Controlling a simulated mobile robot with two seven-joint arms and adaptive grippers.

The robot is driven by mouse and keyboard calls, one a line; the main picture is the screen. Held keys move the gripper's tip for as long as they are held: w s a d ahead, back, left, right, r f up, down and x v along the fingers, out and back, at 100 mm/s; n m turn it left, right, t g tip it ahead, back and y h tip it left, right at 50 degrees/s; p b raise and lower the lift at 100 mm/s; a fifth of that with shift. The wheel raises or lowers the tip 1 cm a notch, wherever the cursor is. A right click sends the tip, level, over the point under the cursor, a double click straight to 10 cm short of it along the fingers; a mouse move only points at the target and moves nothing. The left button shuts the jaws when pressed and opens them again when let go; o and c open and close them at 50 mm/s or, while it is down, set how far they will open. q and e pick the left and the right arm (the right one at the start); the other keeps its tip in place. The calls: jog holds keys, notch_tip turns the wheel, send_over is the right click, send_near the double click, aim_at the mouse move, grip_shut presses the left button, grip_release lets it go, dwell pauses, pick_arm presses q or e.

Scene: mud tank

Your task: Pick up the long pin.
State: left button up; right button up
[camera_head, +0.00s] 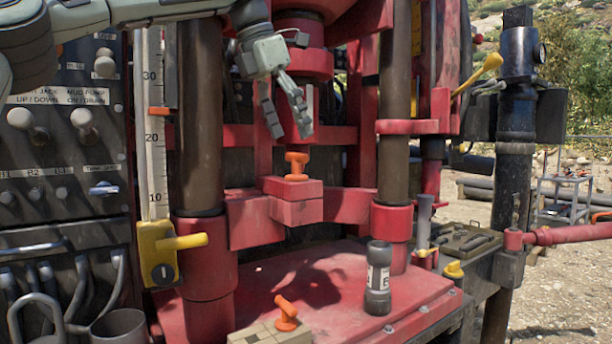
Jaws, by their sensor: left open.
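My left gripper (287,128) hangs in the upper middle of the head view, fingers pointing down, spread apart and empty. An orange-headed pin (296,165) stands in the red clamp block just below the fingertips in the picture; its lower part is hidden in the block. A second orange-headed pin (286,312) stands tilted at the tan block (265,334) at the bottom edge. Neither pin's length shows, so I cannot tell which is the long one. My right gripper is not in view.
Dark vertical columns (200,120) (392,110) flank the red clamp block (292,198). A dark cylinder (377,280) stands on the red deck (330,275). A control panel (65,150) and a yellow-handled gauge (165,250) are at left. A red bar (570,234) juts in at right.

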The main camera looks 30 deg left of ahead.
aim_at(294, 155)
pick_arm(q)
jog(key=x, duration=0.6)
jog(key=shift+s+f, duration=0.25)
jog(key=shift+f, duration=0.25)
jog(key=shift+c, duration=0.6)
jog(key=c, duration=1.3)
jog(key=shift+o, duration=0.2)
